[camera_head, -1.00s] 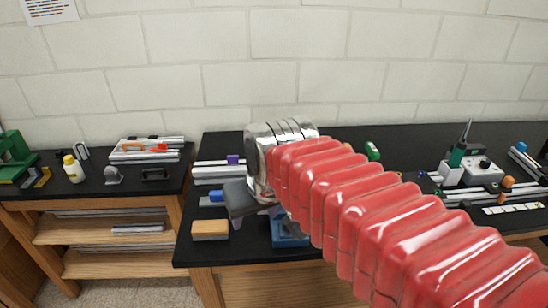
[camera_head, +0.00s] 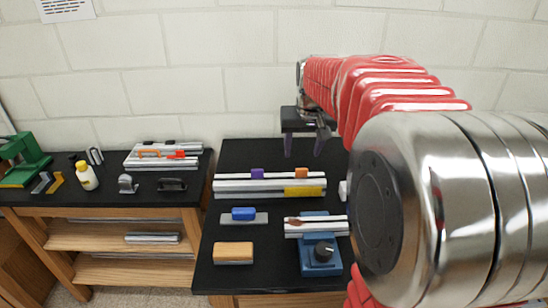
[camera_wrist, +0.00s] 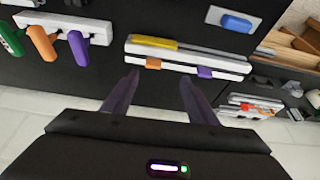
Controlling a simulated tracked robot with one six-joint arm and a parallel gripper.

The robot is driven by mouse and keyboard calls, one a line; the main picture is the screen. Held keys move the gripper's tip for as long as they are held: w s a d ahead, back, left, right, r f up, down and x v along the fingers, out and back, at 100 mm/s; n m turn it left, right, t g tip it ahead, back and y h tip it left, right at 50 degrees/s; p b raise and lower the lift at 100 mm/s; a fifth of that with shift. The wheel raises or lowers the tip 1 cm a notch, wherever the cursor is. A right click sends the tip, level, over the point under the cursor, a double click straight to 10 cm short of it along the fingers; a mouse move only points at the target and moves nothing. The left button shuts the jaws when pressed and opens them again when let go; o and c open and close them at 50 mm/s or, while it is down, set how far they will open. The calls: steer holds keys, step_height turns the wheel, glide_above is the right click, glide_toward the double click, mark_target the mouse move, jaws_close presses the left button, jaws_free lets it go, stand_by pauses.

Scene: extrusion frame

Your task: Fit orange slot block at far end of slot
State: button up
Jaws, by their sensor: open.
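The orange slot block (camera_head: 301,173) sits on the rear rail of the aluminium extrusion frame (camera_head: 228,185), right of a purple block (camera_head: 257,173) in the head view. In the wrist view the orange block (camera_wrist: 154,63) shows left of the purple block (camera_wrist: 205,72), both on the near edge of the frame (camera_wrist: 225,62). My gripper (camera_head: 304,153) is open and empty, its purple fingers pointing down behind the frame. In the wrist view the gripper (camera_wrist: 160,78) has its fingertips apart, either side of the orange block's line; contact does not show. Whether the block is fully in the slot is unclear.
A yellow piece (camera_head: 303,191) lies on the frame's front side. In front are a blue block on a plate (camera_head: 243,214), a tan-topped block (camera_head: 233,253) and a blue fixture (camera_head: 320,258). My arm hides the table's right side. A side table (camera_head: 110,185) stands left.

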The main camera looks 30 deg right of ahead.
mark_target(302, 169)
steer(key=shift+w+d+f, duration=0.2)
steer(key=shift+w+d, duration=0.6)
steer(key=shift+d, duration=0.1)
steer(key=shift+d, duration=0.1)
steer(key=shift+f, duration=0.1)
steer(key=x, duration=0.8)
steer(key=shift+d+f, duration=0.1)
steer(key=shift+f, duration=0.1)
steer(key=shift+f, duration=0.1)
steer(key=shift+x, duration=2.5)
steer(key=shift+c, duration=0.7)
